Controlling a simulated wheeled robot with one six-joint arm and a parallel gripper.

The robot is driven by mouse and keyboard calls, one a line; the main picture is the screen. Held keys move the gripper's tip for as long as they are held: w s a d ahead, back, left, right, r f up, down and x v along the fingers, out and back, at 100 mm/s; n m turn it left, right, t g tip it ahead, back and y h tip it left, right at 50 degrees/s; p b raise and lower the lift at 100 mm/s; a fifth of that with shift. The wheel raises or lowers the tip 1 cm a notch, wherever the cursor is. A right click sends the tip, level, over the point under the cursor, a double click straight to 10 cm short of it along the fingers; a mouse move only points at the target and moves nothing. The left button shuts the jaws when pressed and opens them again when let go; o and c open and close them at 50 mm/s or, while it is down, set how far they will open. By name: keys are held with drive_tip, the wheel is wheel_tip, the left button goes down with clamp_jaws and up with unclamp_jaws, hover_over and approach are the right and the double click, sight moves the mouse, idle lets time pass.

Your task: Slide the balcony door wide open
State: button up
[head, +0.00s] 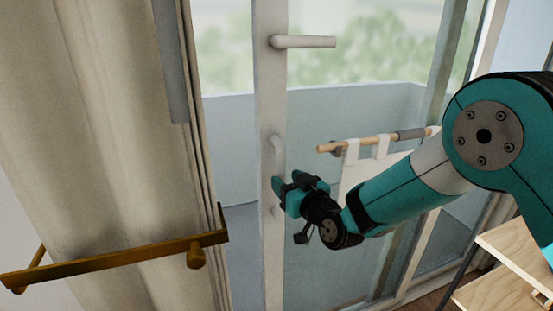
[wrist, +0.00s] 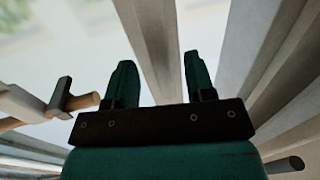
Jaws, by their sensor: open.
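The balcony door's pale upright stile (head: 271,100) stands left of centre in the head view, with glass to its right. A lever handle (head: 303,41) sticks out near its top. A pale vertical pull handle (head: 277,150) is lower on the stile, its lower part hidden by my gripper (head: 281,191). My gripper is open at that handle's height, close against the stile. In the wrist view a pale upright bar (wrist: 151,40) shows between and beyond the fingers (wrist: 158,66). I cannot tell whether they touch it.
A beige curtain (head: 120,120) hangs at the left, behind a brass-coloured rail (head: 120,263). A wooden rod (head: 360,143) with hanging white cloth is right of my gripper. A wooden shelf unit (head: 500,290) stands at the lower right.

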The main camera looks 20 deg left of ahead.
drive_tip(key=shift+p+x, duration=0.6)
drive_tip(key=shift+x, duration=2.1)
drive_tip(key=shift+c, duration=0.5)
